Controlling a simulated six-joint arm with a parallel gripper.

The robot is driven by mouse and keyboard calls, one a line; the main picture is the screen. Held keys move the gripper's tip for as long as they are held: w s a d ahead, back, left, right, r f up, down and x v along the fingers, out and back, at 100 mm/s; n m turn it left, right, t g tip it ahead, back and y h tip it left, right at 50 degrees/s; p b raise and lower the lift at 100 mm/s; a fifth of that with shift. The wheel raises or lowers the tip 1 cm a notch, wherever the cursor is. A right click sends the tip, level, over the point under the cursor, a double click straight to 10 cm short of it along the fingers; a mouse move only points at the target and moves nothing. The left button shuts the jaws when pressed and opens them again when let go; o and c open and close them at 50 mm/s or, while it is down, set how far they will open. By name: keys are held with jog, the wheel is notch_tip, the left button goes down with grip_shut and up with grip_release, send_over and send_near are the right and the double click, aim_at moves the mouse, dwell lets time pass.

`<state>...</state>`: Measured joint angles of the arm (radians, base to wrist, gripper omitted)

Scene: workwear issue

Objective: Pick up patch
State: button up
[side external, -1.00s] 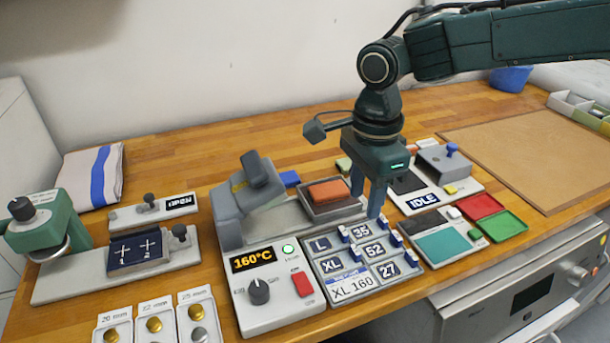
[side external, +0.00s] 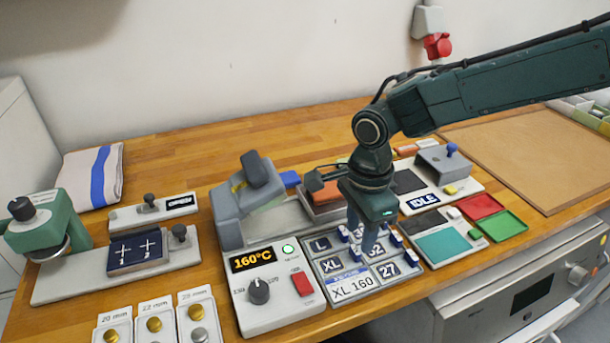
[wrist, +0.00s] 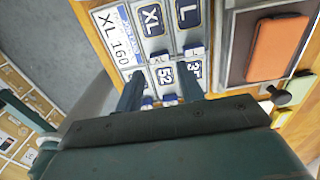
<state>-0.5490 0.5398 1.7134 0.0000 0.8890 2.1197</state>
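The patch tray (side external: 318,282) holds navy patches with white lettering: L (side external: 320,244), XL (side external: 331,265), 52 (side external: 379,250) and 27 (side external: 387,271). A 35 patch (wrist: 194,69) is in the wrist view, partly behind a finger. A white XL 160 card (side external: 352,287) lies at the tray's front. My gripper (wrist: 160,90) is open and points down over the tray, with the 52 patch (wrist: 165,74) showing between its fingers. Nothing is seen held. Whether the fingertips touch the tray cannot be told.
A grey heat press (side external: 235,220) with a 160°C display stands left of the tray. An orange pad (side external: 325,194) sits behind it. A station marked IDLE (side external: 423,201) and a teal pad (side external: 443,245) are to the right. Red and green trays lie beyond.

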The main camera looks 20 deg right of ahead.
aim_at(338, 260)
jog(key=shift+f, duration=2)
jog(key=c, duration=0.7)
